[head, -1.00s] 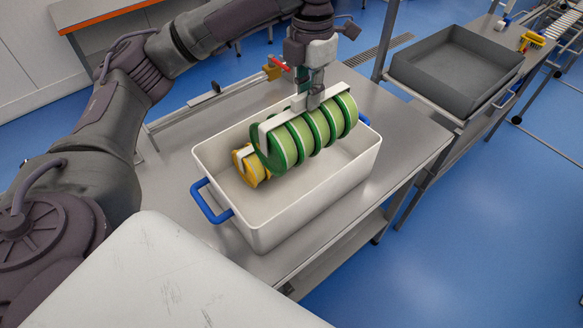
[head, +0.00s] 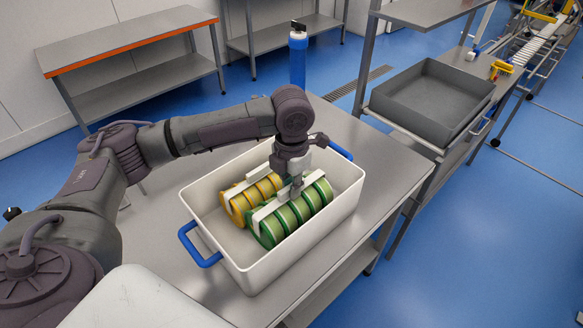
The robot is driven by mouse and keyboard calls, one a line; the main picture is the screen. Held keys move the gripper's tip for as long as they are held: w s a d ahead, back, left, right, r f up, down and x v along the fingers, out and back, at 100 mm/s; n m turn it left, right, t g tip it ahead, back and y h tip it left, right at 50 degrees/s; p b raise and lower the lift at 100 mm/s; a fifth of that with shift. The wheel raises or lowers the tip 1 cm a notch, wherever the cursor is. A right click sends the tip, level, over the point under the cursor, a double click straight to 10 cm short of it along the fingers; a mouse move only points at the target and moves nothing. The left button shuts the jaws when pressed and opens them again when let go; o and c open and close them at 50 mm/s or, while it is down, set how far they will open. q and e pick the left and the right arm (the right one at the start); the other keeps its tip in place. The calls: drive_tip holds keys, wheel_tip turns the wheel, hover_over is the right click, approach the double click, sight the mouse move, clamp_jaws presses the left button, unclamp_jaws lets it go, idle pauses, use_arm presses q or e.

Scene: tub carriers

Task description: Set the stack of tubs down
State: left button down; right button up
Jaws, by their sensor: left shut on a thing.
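A green stack of tubs in a white carrier (head: 292,216) lies on its side inside a white crate with blue handles (head: 262,275). My left gripper (head: 296,190) is above the middle of this stack and shut on its white carrier bar. A yellow stack of tubs in a white carrier (head: 240,204) lies beside the green one, to its left in the crate. The gripper and wrist hide part of both stacks. Whether the green stack touches the crate floor is hard to tell. My right gripper is not in view.
The crate stands on a steel table (head: 150,222). A grey tray (head: 432,98) sits on a bench at the right. A blue post-like object (head: 298,62) stands behind the crate. The crate's near left end is empty.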

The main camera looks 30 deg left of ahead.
use_arm(q)
drive_tip(key=shift+f+p, duration=0.45)
drive_tip(key=shift+f, duration=0.85)
drive_tip(key=shift+w+f, duration=0.1)
drive_tip(key=shift+f, duration=0.6)
drive_tip(key=c, duration=1.2)
unclamp_jaws()
drive_tip(key=shift+s+f, duration=0.15)
drive_tip(key=shift+s, duration=0.05)
